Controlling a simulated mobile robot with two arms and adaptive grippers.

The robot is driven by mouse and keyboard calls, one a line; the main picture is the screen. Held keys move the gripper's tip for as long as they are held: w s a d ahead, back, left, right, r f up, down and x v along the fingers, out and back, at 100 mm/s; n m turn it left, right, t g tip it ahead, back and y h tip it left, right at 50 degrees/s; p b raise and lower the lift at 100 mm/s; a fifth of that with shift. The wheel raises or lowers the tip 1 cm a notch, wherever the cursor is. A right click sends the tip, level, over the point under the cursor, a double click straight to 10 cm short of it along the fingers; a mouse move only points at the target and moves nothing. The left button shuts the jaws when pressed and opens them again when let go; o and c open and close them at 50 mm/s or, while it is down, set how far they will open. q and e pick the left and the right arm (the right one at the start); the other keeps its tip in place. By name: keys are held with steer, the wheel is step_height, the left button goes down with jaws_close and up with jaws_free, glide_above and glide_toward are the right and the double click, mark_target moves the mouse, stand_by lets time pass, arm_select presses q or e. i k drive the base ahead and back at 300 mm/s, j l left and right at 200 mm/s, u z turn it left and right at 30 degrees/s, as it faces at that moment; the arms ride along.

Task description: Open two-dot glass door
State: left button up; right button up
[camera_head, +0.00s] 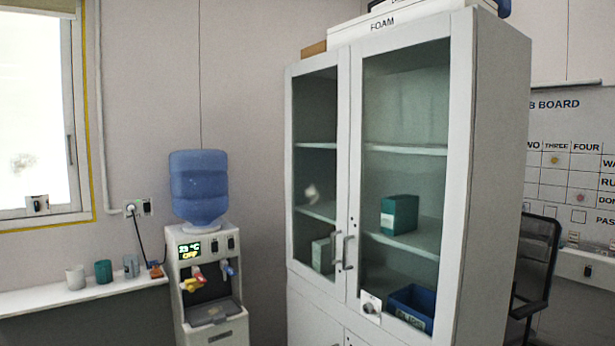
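A tall white cabinet (495,170) stands right of centre with two glass doors. The left glass door (316,170) and the wider-looking right glass door (405,110) both appear shut. Their grey handles, the left handle (334,248) and the right handle (347,253), sit side by side near the middle seam. Neither of my grippers is in view.
Behind the glass are a green box (399,214) and a blue bin (412,308). A water dispenser (210,285) stands left of the cabinet, with a shelf of cups (75,277) beyond. A dark chair (535,262) is at the right. A FOAM box (385,21) sits on top.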

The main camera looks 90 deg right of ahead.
mark_target(460, 26)
steer(key=z, duration=3.25)
